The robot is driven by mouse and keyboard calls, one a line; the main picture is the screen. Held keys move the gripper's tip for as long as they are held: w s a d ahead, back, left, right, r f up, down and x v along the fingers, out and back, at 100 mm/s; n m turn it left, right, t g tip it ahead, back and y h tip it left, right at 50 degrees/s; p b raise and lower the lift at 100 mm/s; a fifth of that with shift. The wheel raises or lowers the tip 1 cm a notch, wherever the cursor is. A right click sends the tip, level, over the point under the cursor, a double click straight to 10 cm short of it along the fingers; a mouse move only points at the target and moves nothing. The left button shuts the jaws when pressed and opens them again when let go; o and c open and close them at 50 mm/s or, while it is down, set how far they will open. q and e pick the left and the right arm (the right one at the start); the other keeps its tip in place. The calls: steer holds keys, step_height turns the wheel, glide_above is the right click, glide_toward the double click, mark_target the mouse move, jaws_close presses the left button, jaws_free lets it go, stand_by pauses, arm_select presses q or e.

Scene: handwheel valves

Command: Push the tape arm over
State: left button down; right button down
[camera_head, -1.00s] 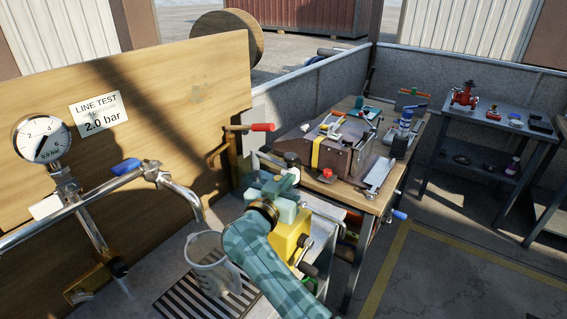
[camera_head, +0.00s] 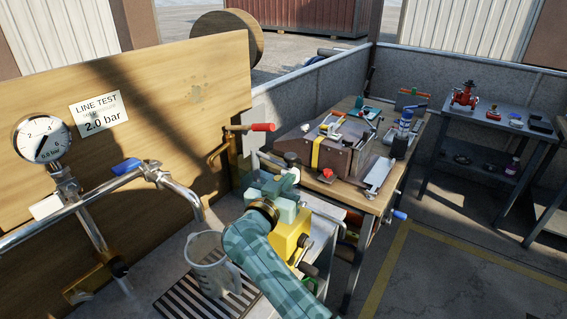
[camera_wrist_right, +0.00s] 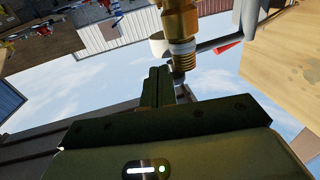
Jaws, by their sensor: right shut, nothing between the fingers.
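My right gripper (camera_head: 286,180) is shut and empty, beside a small white piece (camera_head: 293,172) near a black knob. In the right wrist view its closed fingers (camera_wrist_right: 157,85) point at a brass fitting (camera_wrist_right: 181,20) with white tape (camera_wrist_right: 182,47) around it above the bare thread. A pale rounded part (camera_wrist_right: 158,47) and a grey arm (camera_wrist_right: 244,22) with a red tip lie beside the fitting. I cannot tell for sure which of these is the tape arm, nor whether the fingers touch it. My left gripper is out of view.
A jug (camera_head: 206,267) stands on a drain grate below the spout. A pressure gauge (camera_head: 42,138) is on the pipe at left, before a wooden board (camera_head: 165,75).

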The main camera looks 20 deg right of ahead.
steer(key=shift+w+d, duration=0.1)
steer(key=x, duration=0.3)
steer(key=shift+w+d+r, duration=0.1)
steer(key=shift+w+d, duration=0.05)
steer(key=shift+w, duration=0.05)
stand_by(0.8)
steer(key=shift+s+a+r+p, duration=0.1)
steer(key=shift+s+a+p, duration=0.25)
steer(key=shift+a+p, duration=0.2)
steer(key=shift+s+a+r+p, duration=0.1)
steer(key=shift+s+a+p, duration=0.25)
steer(key=shift+a+p, duration=0.15)
steer(key=shift+s+a+f+p, duration=0.1)
steer(key=shift+s+a+p, duration=0.2)
steer(key=shift+a, duration=0.2)
steer(key=shift+a+f, duration=0.1)
steer(key=shift+a, duration=0.15)
steer(key=shift+s, duration=0.1)
